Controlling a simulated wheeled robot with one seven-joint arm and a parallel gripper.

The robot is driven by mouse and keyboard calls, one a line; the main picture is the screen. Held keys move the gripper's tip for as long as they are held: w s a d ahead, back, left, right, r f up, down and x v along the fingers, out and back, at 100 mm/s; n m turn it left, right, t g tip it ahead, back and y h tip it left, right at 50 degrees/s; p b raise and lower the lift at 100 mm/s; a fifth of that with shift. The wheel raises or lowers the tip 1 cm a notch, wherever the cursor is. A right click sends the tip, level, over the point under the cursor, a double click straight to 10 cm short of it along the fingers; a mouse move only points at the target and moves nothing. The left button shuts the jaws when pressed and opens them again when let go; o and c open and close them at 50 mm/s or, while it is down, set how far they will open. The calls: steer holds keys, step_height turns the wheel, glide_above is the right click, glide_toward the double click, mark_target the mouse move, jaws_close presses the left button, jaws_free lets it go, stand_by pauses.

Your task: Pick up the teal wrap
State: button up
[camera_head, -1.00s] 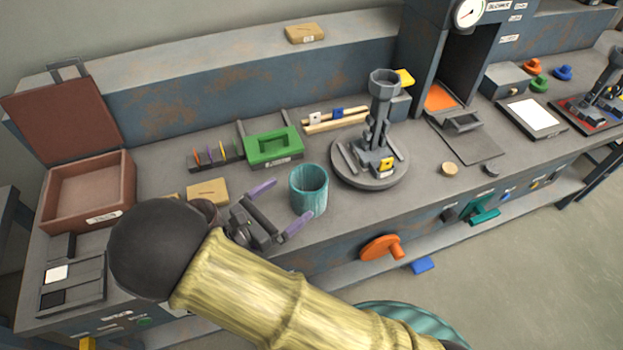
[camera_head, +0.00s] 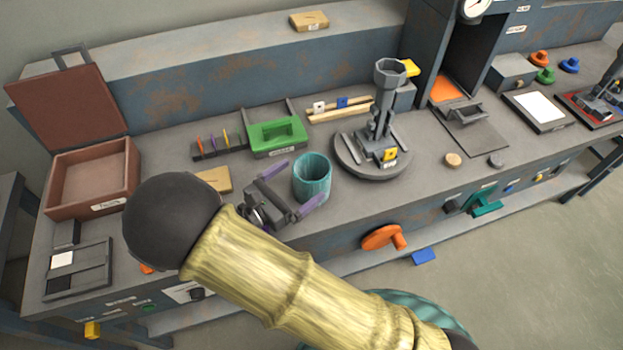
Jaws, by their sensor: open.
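The teal wrap (camera_head: 313,178) is an open-topped teal cylinder standing upright on the grey bench, near its front edge. My gripper (camera_head: 292,187) is just left of it, with two purple-tipped fingers spread apart. One finger lies behind and left of the wrap, the other in front of it, near its lower left side. The wrap's left edge is close to the gap between the fingers; I cannot tell whether they touch it. My black and yellow arm covers the lower middle of the view.
A green block (camera_head: 277,137) stands behind the wrap. A round grey stand (camera_head: 372,160) with a column is close on the right. A brown open box (camera_head: 92,180) is at the left. An orange handle (camera_head: 383,238) sticks out of the bench front.

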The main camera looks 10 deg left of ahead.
mark_target(325, 162)
steer(key=x, duration=0.5)
steer(key=shift+r, duration=0.1)
steer(key=shift+s+a, duration=0.15)
steer(key=shift+c, duration=0.4)
steer(key=c, duration=0.9)
step_height(325, 162, up, 10)
steer(key=shift+p, duration=0.55)
